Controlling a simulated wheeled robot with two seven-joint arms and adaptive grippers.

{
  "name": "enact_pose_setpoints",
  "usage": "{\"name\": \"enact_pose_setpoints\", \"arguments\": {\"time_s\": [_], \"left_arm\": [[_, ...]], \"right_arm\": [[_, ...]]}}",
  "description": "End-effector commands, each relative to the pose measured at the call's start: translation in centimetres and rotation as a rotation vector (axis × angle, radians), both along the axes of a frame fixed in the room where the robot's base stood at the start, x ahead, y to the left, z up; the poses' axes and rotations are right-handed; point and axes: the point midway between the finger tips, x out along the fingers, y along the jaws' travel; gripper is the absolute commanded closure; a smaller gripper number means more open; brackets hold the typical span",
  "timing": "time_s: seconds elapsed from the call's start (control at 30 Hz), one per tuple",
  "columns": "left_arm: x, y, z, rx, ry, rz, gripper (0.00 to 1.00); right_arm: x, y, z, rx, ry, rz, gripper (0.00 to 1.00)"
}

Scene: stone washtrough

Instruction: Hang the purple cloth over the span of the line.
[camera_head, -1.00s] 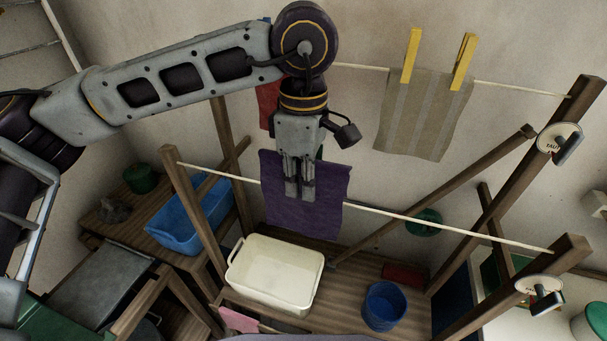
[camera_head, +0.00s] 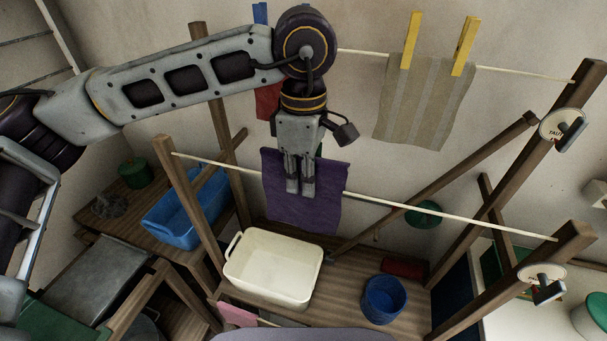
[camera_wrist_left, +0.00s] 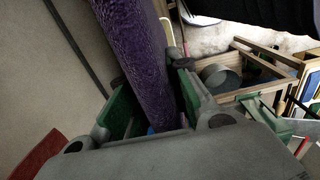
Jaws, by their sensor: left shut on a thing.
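The purple cloth (camera_head: 325,205) hangs from my left gripper (camera_head: 300,190) at the near line (camera_head: 430,211), left of the middle of its span. My left gripper points down and is shut on the cloth, which also shows between its green pads in the left wrist view (camera_wrist_left: 138,45). The cloth's top edge is above the line's level and its lower part below. The cloth hides the line behind it; I cannot tell whether they touch. My right gripper is not in view.
A striped beige cloth (camera_head: 420,105) hangs pegged on the far line. Two wooden posts hold the near line's ends. Below are a cream basin (camera_head: 275,265), a blue bucket (camera_head: 383,300) and a blue tub (camera_head: 180,225). The near line's right part is bare.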

Motion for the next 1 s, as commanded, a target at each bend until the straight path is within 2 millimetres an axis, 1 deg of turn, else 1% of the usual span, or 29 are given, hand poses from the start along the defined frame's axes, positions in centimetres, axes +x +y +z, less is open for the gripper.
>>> {"name": "enact_pose_setpoints", "arguments": {"time_s": [0.1,0.77,0.87,1.0], "left_arm": [[0.0,0.0,-0.8,0.0,0.0,0.0,0.94],[0.0,0.0,-3.8,0.0,0.001,-0.001,0.94],[0.0,0.0,-4.3,0.0,0.0,-0.001,0.94],[0.0,0.0,-4.8,0.0,0.0,-0.001,0.94]], "right_arm": [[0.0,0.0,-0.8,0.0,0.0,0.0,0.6],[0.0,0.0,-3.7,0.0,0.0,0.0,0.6],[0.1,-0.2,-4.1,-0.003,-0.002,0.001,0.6],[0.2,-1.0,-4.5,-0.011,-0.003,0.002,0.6]]}}
